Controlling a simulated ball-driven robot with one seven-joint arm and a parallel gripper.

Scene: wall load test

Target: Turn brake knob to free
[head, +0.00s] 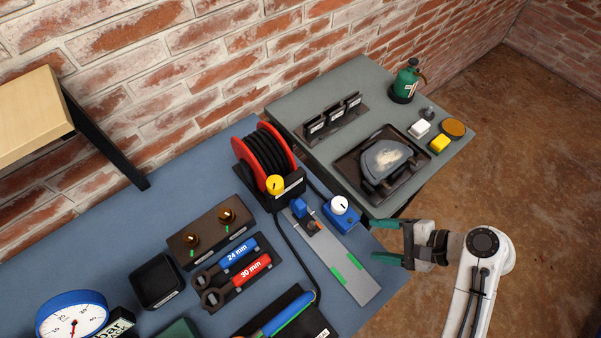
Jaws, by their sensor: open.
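A yellow knob (275,184) with a dark mark sits at the front of the red-flanged reel (265,155), which is wound with black hose or cable. A white knob (339,204) with a dark mark sits on a small blue box (341,220) to its right. I cannot read which knob is labelled as the brake. My gripper (376,242) is open and empty, with green-tipped fingers pointing left. It is at the right edge of the blue bench, right of the blue box and apart from both knobs.
A metal rail (335,262) with a blue slider and green marks lies left of my gripper. Blue and red wrenches (238,254), a dial gauge (72,318) and a brown block (212,232) crowd the bench (110,240). A grey side table (290,105) holds a tray (350,165).

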